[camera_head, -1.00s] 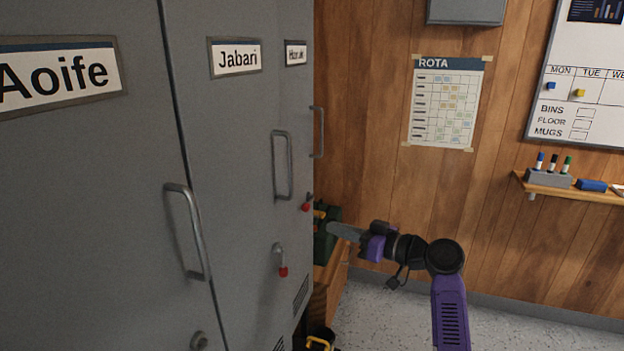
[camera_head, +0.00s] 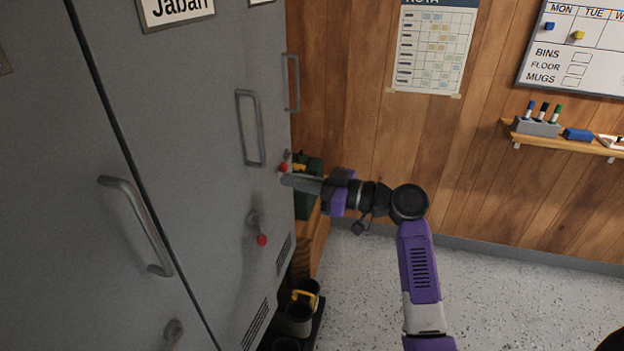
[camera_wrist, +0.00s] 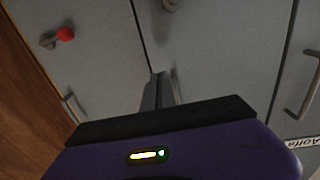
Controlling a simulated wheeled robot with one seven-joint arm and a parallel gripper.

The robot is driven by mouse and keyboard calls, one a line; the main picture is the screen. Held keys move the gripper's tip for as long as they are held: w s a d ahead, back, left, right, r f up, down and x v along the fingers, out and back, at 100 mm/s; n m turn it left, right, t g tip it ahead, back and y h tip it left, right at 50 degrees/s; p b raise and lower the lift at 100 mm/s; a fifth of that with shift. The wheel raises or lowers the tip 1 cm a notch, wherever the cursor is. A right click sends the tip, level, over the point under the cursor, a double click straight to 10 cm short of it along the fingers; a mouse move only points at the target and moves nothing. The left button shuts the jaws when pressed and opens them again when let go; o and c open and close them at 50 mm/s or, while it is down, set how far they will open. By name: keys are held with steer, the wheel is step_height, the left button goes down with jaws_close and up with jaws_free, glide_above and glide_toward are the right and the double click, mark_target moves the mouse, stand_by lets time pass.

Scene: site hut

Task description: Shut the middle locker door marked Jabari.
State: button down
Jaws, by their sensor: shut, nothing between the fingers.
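The grey middle door (camera_head: 190,110) carries the Jabari label (camera_head: 176,10), a bar handle (camera_head: 250,128) and a latch with a red knob (camera_head: 261,239). It looks about flush with its neighbours; whether it is fully shut I cannot tell. In the wrist view, upside down, the middle door (camera_wrist: 225,60) shows between two dark seams, its handle (camera_wrist: 174,88) near the left one. My gripper (camera_head: 289,180) is shut and empty, right of and slightly below the Jabari handle. Its fingertips (camera_wrist: 154,80) appear close to that handle and seam; contact cannot be told.
The left locker's handle (camera_head: 140,228) sticks out nearby. The far locker has a handle (camera_head: 291,82) and red knob (camera_head: 283,168). A green item (camera_head: 308,195) stands behind my gripper, and boots (camera_head: 300,315) are low down.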

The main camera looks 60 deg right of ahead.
mark_target(254, 172)
steer(key=p+x, duration=0.1)
steer(key=x, duration=0.5)
steer(key=shift+w+a+p, duration=0.2)
steer(key=shift+w+p, duration=0.1)
steer(key=shift+w, duration=0.05)
